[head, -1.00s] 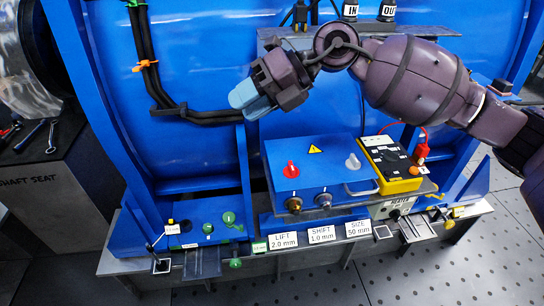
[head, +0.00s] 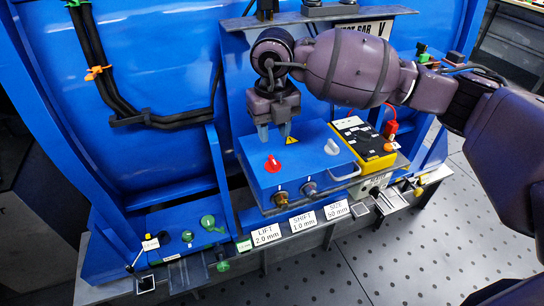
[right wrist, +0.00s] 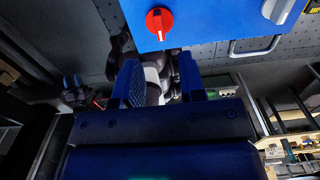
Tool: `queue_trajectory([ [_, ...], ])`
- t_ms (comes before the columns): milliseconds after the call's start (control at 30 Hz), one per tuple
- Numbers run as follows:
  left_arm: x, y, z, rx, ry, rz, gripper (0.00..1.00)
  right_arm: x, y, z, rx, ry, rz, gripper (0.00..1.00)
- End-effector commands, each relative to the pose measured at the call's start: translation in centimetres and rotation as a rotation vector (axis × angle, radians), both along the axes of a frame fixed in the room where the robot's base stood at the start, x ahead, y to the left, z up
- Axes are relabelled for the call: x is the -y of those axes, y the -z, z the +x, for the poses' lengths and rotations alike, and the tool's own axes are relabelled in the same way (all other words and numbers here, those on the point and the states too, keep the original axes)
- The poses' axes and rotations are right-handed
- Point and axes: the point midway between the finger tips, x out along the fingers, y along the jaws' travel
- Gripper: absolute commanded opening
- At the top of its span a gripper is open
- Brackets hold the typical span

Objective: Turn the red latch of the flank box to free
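The flank box is blue (head: 300,165) and sits on the ledge in front of the big blue housing. The red latch (head: 272,164) stands on its top face at the left. It also shows in the right wrist view as a round red knob (right wrist: 160,22) with a pale mark. My right gripper (head: 274,136) points down above the box's back left part, behind the red latch and apart from it. Its two pale blue fingers have a gap between them, with nothing held. The fingers (right wrist: 160,85) are also apart in the right wrist view. My left gripper is out of view.
A grey latch (head: 332,147) stands right of the red one. A handle (head: 343,175) juts from the box's front. Signs and green knobs (head: 207,221) line the ledge.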

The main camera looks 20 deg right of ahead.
Motion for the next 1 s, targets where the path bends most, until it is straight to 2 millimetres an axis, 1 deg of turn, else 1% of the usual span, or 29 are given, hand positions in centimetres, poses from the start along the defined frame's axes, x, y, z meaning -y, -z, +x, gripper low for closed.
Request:
queue_trajectory([
  [33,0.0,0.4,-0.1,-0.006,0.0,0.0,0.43,0.0,1.3,0.0,-0.007,-0.001,0.001,0.37],
  [100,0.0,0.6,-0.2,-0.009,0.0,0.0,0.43,0.0,2.6,-0.1,-0.008,-0.001,0.0,0.37],
  [300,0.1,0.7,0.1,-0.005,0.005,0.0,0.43,0.0,5.8,-0.1,-0.007,-0.001,0.002,0.37],
  [400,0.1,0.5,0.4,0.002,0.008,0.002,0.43,-0.1,7.0,0.0,-0.005,-0.002,0.002,0.37],
  [600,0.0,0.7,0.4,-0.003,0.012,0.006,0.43,-0.1,8.1,0.0,-0.003,-0.003,0.002,0.37],
  [900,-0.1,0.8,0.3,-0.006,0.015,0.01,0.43,-0.1,8.2,0.0,-0.001,-0.003,0.002,0.37],
  [933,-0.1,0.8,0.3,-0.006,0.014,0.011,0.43,-0.1,8.2,0.0,-0.001,-0.003,0.002,0.36],
  [1000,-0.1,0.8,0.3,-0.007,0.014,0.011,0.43,-0.1,8.2,0.0,-0.001,-0.003,0.002,0.25],
])
